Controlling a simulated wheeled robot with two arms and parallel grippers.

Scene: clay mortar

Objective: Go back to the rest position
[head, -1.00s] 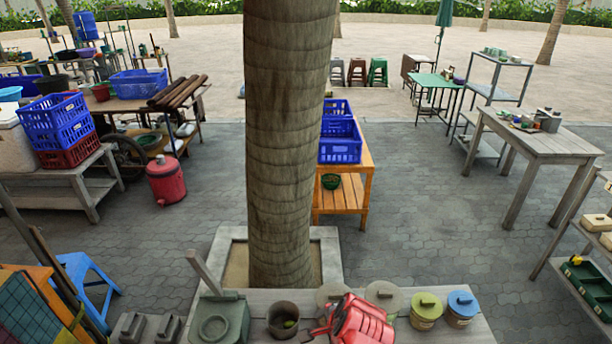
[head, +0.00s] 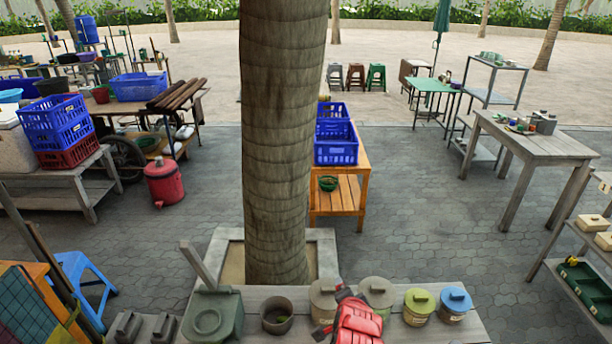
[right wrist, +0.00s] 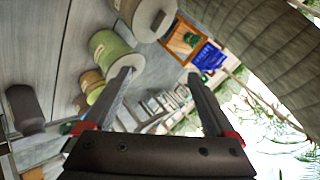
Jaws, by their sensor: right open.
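My right gripper (right wrist: 158,78) is open in the right wrist view, with nothing between its fingers. In the head view my red right arm (head: 357,322) is at the bottom, over the near edge of the wooden table (head: 478,334) among the lidded jars. A dark clay mortar (head: 277,316) stands upright on the table left of the arm, with something greenish inside. My left gripper is not in view.
A tree trunk (head: 283,150) rises behind the table.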

